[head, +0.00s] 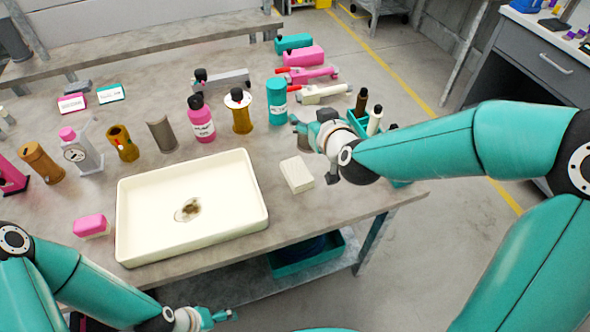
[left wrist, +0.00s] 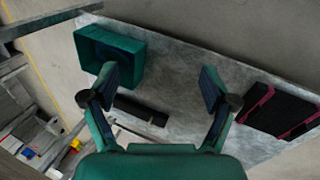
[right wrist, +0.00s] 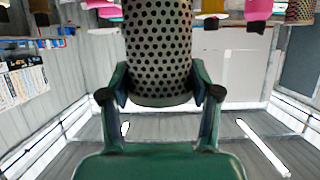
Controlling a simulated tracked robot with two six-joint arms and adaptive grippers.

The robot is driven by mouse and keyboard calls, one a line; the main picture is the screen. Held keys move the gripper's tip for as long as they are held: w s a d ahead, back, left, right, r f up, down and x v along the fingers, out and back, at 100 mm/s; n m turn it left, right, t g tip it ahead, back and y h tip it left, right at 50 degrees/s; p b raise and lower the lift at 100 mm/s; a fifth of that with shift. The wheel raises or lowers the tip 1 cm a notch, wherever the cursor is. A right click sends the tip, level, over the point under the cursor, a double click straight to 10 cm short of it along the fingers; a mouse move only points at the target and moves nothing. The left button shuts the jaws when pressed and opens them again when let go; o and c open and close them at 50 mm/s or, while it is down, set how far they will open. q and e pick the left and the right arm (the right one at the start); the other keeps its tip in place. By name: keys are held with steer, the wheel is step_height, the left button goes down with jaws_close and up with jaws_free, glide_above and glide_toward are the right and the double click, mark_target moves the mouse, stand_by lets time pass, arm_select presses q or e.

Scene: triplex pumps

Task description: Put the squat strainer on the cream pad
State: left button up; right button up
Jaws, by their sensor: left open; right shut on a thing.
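The strainer, a metal cylinder with round dark holes (right wrist: 158,45), fills the top middle of the right wrist view. My right gripper (right wrist: 160,100) is shut on it, one finger on each side. In the head view my right gripper (head: 318,135) is above the right part of the table; it mostly hides the strainer there. A cream block, which looks like the cream pad (head: 297,174), lies on the table just below and left of that gripper in the picture, with nothing on it. My left gripper (left wrist: 160,85) is open and empty, low in front of the table (head: 215,318).
A large cream tray (head: 190,250) with a dark stain lies left of the pad. Pink bottle (head: 201,118), brass cylinder (head: 241,112) and teal cylinder (head: 277,100) stand behind. A pink block (head: 90,226) lies left. A teal crate (left wrist: 125,60) sits on the lower shelf.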

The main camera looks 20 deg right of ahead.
mark_target(300, 138)
arm_select(q)
steer(key=shift+o, duration=0.2)
steer(key=shift+s+r+p, duration=0.1)
steer(key=shift+r+p, duration=0.2)
steer(key=shift+r, duration=0.2)
arm_select(e)
steer(key=shift+n+y, duration=0.7)
steer(key=shift+y, duration=0.2)
steer(key=r, duration=0.3)
steer(key=a+r, duration=0.1)
steer(key=r, duration=0.2)
steer(key=a+r, duration=0.1)
steer(key=r, duration=0.3)
steer(key=shift+a, duration=0.25)
steer(key=shift+s+a+r, duration=0.1)
steer(key=shift+a+r, duration=0.05)
steer(key=shift+r, duration=0.05)
steer(key=shift+f+b, duration=0.25)
steer(key=shift+b, duration=0.2)
step_height(300, 138, down, 14)
steer(key=b, duration=1.1)
steer(key=shift+f, duration=0.1)
arm_select(q)
step_height(300, 138, down, 15)
steer(key=b, duration=0.3)
arm_select(e)
steer(key=shift+f, duration=2.4)
steer(key=o, duration=1.2)
